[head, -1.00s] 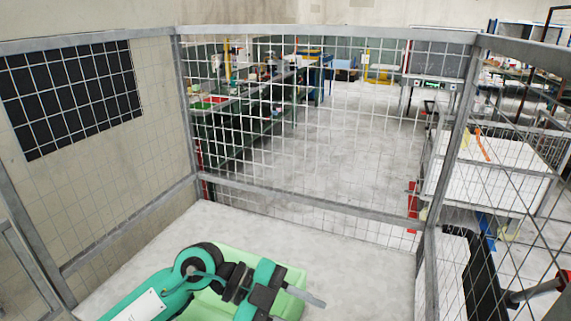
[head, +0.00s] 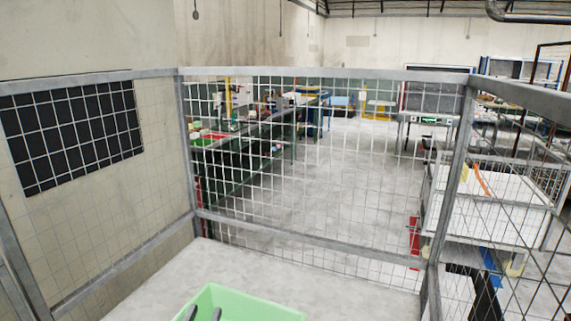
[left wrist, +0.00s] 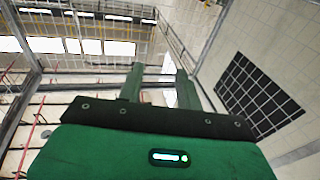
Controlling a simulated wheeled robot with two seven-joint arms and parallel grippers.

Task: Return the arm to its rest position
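The fingertips appear in front of a light green bin (head: 258,309). In the left wrist view my left gripper (left wrist: 160,69) has a green body and two fingers standing apart with nothing between them. My right gripper is in neither view.
A wire mesh fence (head: 300,160) with grey posts stands ahead. A black panel (head: 75,138) is on the left wall. Beyond the mesh are a green workbench (head: 235,165) and clear floor. A white-topped table (head: 490,205) stands at right.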

